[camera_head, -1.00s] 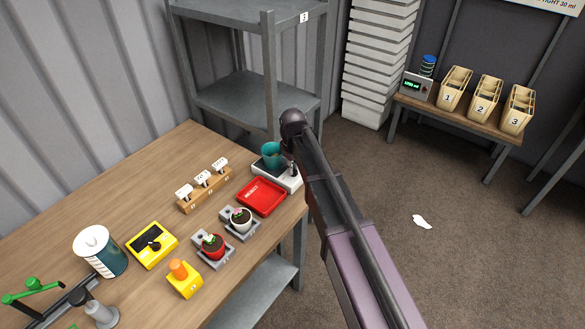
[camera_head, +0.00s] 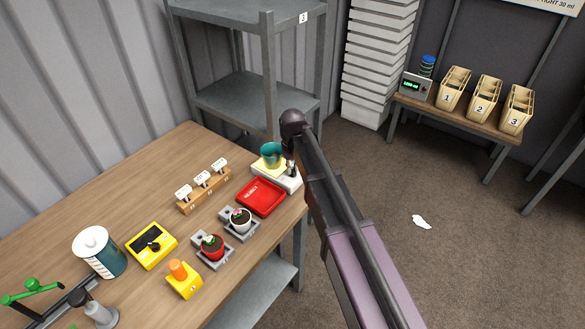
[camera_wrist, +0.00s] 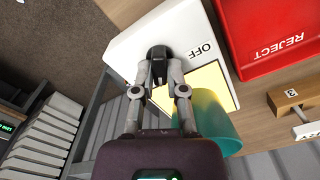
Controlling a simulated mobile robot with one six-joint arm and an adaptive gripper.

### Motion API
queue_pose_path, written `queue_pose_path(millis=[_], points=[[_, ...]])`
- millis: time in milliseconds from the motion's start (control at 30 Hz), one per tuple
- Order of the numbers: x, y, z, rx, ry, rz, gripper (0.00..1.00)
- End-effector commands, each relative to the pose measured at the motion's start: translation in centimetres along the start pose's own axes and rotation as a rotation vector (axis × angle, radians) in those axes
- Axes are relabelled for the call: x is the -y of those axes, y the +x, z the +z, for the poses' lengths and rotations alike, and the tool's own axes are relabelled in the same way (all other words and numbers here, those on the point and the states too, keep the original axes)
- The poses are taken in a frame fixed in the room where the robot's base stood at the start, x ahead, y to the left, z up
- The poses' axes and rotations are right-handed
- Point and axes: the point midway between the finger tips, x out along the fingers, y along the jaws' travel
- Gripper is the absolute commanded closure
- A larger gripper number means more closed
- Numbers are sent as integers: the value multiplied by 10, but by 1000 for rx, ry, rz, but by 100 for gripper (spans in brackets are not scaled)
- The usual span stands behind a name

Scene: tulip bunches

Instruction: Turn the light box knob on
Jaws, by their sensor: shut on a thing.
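The light box (camera_head: 291,184) is a white box at the far right corner of the bench. Its panel (camera_wrist: 205,85) glows pale yellow in the wrist view. A teal cup (camera_head: 272,153) stands on the panel; it also shows in the wrist view (camera_wrist: 214,125). The black knob (camera_wrist: 159,52) is on the white top beside the printed word OFF. My gripper (camera_wrist: 160,67) is shut on the knob, with a finger on each side. In the head view my arm hides part of the box and the knob is hard to make out.
A red REJECT tray (camera_head: 260,196) lies right beside the light box. A wooden rack with white tags (camera_head: 205,190) and two potted plants on grey stands (camera_head: 240,221) are nearby. A grey shelf (camera_head: 245,95) stands behind the bench.

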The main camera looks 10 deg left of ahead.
Motion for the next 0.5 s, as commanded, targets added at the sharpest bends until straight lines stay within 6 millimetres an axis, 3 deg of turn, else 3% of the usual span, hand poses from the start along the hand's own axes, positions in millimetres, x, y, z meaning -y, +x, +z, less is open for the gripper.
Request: queue_pose_path(millis=[67, 100, 200, 500], points=[[0, 0, 1, 1, -1, -1, 100], [0, 0, 1, 1, -1, -1, 80], [0, 0, 1, 1, -1, -1, 50], [0, 0, 0, 1, -2, 0, 49]])
